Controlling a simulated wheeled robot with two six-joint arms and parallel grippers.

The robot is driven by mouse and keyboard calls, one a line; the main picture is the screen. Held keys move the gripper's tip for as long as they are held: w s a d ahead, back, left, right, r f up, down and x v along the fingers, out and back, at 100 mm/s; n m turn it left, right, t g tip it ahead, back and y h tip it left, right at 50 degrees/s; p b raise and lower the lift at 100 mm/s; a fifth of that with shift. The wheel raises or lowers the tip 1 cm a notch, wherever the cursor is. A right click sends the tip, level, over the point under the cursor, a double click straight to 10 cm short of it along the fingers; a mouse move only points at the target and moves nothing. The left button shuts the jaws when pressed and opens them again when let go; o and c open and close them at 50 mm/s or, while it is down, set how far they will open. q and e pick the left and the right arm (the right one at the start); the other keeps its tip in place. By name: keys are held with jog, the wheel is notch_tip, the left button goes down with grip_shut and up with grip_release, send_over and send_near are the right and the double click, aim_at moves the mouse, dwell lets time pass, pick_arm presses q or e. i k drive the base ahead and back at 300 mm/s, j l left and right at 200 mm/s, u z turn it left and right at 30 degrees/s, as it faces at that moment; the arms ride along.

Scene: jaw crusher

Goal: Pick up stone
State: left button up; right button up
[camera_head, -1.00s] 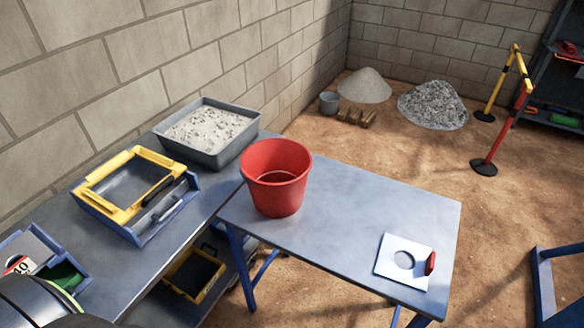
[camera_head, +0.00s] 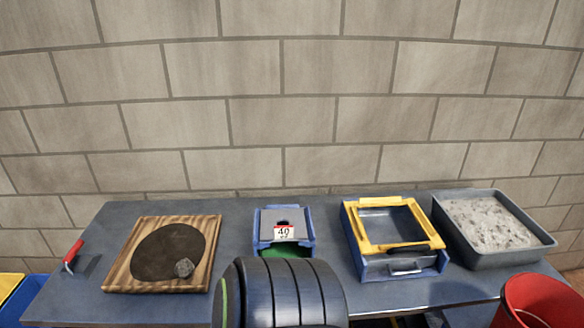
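A small grey stone (camera_head: 184,267) lies at the lower right of the dark round patch on a square wooden board (camera_head: 115,280). The board lies on the left part of the grey workbench (camera_head: 228,220). A thick dark ribbed part of my own body fills the bottom centre, to the right of the board. Neither of my grippers shows in this view.
A red-handled tool (camera_head: 73,256) lies at left. A red bucket (camera_head: 541,300) is at lower right. A block wall (camera_head: 290,100) stands behind.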

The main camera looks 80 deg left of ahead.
aim_at(184, 269)
jog(key=u, duration=3.45)
